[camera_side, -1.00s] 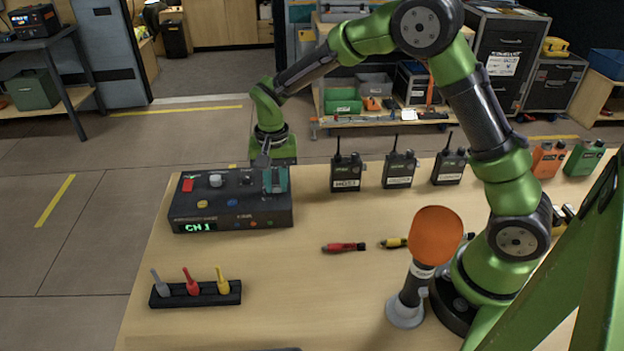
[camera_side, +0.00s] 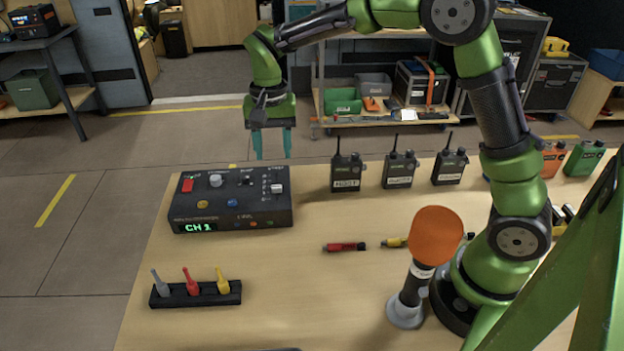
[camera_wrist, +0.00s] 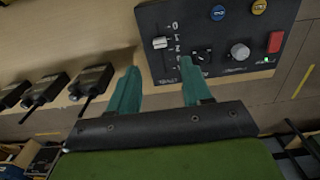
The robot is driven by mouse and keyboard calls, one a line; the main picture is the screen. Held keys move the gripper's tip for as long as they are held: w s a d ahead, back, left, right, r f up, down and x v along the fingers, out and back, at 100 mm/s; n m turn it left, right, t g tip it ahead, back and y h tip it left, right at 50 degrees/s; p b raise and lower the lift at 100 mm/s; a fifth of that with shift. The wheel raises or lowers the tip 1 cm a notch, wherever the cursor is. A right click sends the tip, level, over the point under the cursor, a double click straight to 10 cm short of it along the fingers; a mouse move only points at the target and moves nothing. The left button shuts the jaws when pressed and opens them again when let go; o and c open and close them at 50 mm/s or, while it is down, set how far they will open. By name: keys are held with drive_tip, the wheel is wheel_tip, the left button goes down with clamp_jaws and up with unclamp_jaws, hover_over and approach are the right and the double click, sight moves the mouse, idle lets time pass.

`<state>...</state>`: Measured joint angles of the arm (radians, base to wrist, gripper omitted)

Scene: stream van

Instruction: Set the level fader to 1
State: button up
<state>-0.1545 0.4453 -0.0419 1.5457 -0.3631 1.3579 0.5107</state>
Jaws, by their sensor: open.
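The dark control box (camera_side: 225,222) lies on the table with a green "CH 1" display (camera_side: 201,227). Its level fader has a pale cap (camera_side: 277,188) at the box's right side; the cap also shows in the wrist view (camera_wrist: 159,42). There a numbered scale runs beside the slot from 0 at the top. The cap sits close to the 1 mark; an exact match is hard to tell. My gripper (camera_side: 272,150) is open and empty above and behind the box, clear of the fader. Its two teal fingers show in the wrist view (camera_wrist: 161,75), apart.
A grey knob (camera_side: 216,181), a red button (camera_side: 188,185) and a yellow button (camera_side: 203,204) are on the box. Several black radios (camera_side: 346,172) stand to its right. A rack of coloured plugs (camera_side: 195,294) and an orange-topped microphone (camera_side: 437,235) stand nearer. Table between is mostly clear.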

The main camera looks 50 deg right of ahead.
wheel_tip(320, 180, up, 8)
idle(0.5)
drive_tip(key=s+d+r+n+t+y, duration=0.1)
drive_tip(key=s+n+t, duration=0.4)
drive_tip(key=s, duration=1.6)
drive_tip(key=shift+s+d+t+y, duration=0.2)
drive_tip(key=shift+d+t+y, duration=0.4)
drive_tip(key=shift+t, duration=0.5)
drive_tip(key=shift+r, duration=0.1)
idle(0.3)
